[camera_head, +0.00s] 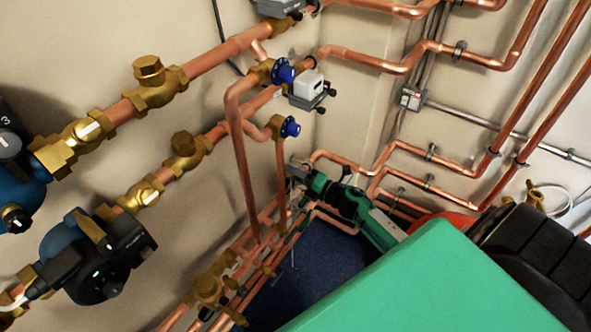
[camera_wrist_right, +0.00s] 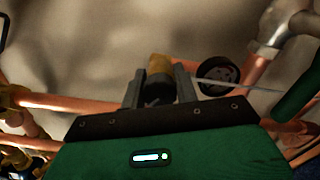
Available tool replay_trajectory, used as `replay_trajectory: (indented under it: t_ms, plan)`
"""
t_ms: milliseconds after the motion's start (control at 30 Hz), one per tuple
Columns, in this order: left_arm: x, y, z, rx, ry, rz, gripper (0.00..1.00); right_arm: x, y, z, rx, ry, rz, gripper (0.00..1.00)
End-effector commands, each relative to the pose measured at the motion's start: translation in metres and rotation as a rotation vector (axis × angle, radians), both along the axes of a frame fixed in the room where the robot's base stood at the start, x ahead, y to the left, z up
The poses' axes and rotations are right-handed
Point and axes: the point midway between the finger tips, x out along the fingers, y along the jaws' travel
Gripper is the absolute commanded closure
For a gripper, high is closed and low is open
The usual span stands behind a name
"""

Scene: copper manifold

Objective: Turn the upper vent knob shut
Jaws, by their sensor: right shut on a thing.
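My right gripper (camera_head: 298,172) reaches in from the right among the copper pipes, low in the corner in the head view. In the right wrist view its two fingers (camera_wrist_right: 160,88) stand either side of a small brass-coloured vent knob (camera_wrist_right: 158,68) with a dark lower part, and are shut on it. The knob is hidden behind the gripper in the head view. Whether it is the upper one, and how far it is turned, I cannot tell. My left gripper is not in view.
A black round knob (camera_wrist_right: 218,75) is just right of the fingers. Two blue knobs (camera_head: 284,72) (camera_head: 290,127) sit on brass valves above. Blue-and-black pumps (camera_head: 98,255) are at left. Copper pipes (camera_head: 243,170) run close around the gripper. Dark blue floor (camera_head: 315,270) shows below.

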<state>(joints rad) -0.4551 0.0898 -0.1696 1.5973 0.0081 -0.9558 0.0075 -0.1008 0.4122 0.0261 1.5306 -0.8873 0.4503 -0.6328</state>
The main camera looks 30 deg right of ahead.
Motion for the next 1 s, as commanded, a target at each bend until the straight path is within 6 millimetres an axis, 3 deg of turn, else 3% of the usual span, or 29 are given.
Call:
replay_trajectory:
  t_ms: [300,600,833,1000]
  plan:
    - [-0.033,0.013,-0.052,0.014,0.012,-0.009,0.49,0.0,-0.001,0.003,0.278,0.117,-0.002,0.92]
    - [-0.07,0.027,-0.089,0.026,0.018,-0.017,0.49,0.0,-0.001,0.003,0.538,0.225,-0.004,0.92]
    - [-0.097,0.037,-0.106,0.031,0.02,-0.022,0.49,0.0,-0.001,0.002,0.708,0.295,-0.003,0.92]
    - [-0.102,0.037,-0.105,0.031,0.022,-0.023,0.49,0.0,-0.001,0.002,0.803,0.333,-0.002,0.92]
